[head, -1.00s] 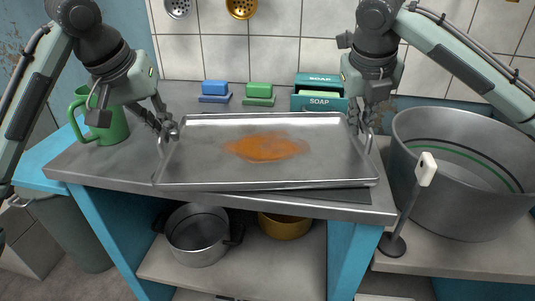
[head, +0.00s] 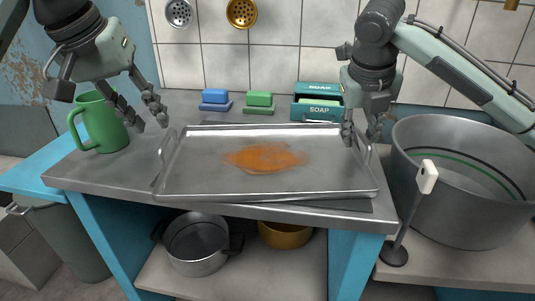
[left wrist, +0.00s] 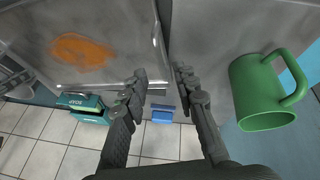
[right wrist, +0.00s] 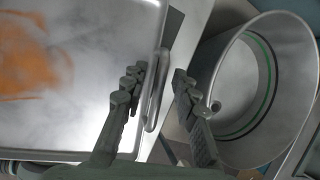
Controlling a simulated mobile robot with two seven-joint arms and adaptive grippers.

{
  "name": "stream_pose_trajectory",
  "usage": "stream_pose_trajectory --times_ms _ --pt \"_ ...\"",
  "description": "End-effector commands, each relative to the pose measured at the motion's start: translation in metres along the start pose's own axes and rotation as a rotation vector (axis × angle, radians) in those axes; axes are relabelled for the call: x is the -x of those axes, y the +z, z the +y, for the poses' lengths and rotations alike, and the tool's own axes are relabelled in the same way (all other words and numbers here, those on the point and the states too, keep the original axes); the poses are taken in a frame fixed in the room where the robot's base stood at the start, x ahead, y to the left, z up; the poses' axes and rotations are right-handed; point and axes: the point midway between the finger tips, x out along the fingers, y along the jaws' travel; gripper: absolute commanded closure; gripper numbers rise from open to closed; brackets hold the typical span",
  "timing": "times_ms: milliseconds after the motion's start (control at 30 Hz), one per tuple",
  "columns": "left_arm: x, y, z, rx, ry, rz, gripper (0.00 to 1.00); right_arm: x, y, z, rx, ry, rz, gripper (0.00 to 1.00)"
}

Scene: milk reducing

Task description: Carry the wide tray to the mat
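The wide metal tray (head: 205,172), with an orange-brown stain in its middle, lies flat on the grey counter. A strip of the dark mat (head: 350,205) shows under its front right edge; the tray hides the rest. My left gripper (head: 150,123) is open and empty, above and apart from the tray's left handle (head: 167,147). In the left wrist view, that handle (left wrist: 157,40) lies beyond the fingertips. My right gripper (head: 362,136) is open at the right handle. In the right wrist view, its fingers stand apart on either side of the handle (right wrist: 154,95).
A green mug (head: 101,122) stands left of the tray. Sponges (head: 215,97) and a soap box (head: 318,105) stand behind it. A large metal pot (head: 462,180) is close on the right, with a white-topped upright rod (head: 427,177) before it.

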Motion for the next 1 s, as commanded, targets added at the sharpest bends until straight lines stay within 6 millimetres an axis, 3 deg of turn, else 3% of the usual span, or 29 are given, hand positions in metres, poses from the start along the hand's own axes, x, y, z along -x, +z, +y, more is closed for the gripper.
stream_pose_trajectory --times_ms 200,467,1000 --pt "0.038 -0.001 0.0 0.001 -0.001 0.003 0.71 0.0 0.0 0.0 0.0 0.0 0.0 0.71" --pt "0.05 0.0 0.0 0.001 0.0 -0.001 0.71 0.009 0.001 -0.001 0.0 0.0 -0.005 0.71" --pt "0.05 0.0 0.0 0.001 0.001 -0.001 0.71 0.103 0.001 -0.001 0.0 -0.001 -0.005 0.71"
